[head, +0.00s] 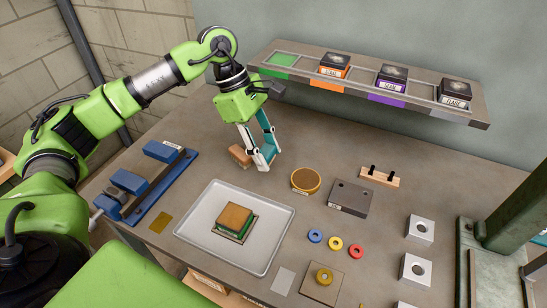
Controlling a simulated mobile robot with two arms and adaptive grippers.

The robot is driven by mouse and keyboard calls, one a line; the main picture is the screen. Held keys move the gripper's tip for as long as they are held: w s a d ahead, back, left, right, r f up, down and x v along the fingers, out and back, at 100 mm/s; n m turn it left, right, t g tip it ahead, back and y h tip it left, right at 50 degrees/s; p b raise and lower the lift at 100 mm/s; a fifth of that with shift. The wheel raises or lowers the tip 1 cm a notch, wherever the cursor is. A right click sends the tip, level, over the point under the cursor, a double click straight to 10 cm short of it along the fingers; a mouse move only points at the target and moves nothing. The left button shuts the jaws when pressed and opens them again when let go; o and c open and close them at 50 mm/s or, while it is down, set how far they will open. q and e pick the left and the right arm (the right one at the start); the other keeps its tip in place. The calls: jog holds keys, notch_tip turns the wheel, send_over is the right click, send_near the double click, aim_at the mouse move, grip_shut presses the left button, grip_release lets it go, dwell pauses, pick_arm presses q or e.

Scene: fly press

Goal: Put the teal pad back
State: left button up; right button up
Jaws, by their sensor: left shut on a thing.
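My left gripper (263,162) is low over the middle back of the table, with white and teal fingers pointing down. It is shut on a small brown block (239,155), which shows at the left of the fingers; the fingers hide part of it. I cannot tell whether it touches the table. No separate teal pad can be made out for sure. A square stack with a brown top (235,217) and a green layer under it sits in the pale tray (189,232). The shelf's left bay, with a green front (278,71), is empty. My right gripper is not in view.
The back shelf also holds dark boxes with orange (333,71), purple (388,84) and white (455,93) labels. A green press column (515,215) bounds the right.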

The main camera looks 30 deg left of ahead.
aim_at(278, 174)
pick_arm(q)
jog(key=shift+w+d+f, duration=0.1)
jog(key=shift+w+f, duration=0.9)
jog(key=shift+f, duration=0.2)
jog(key=f+p, duration=0.2)
jog(key=f, duration=0.1)
jog(key=shift+w, duration=0.4)
jog(key=shift+f, duration=0.6)
jog(key=o, duration=1.2)
jog(key=shift+c, duration=0.2)
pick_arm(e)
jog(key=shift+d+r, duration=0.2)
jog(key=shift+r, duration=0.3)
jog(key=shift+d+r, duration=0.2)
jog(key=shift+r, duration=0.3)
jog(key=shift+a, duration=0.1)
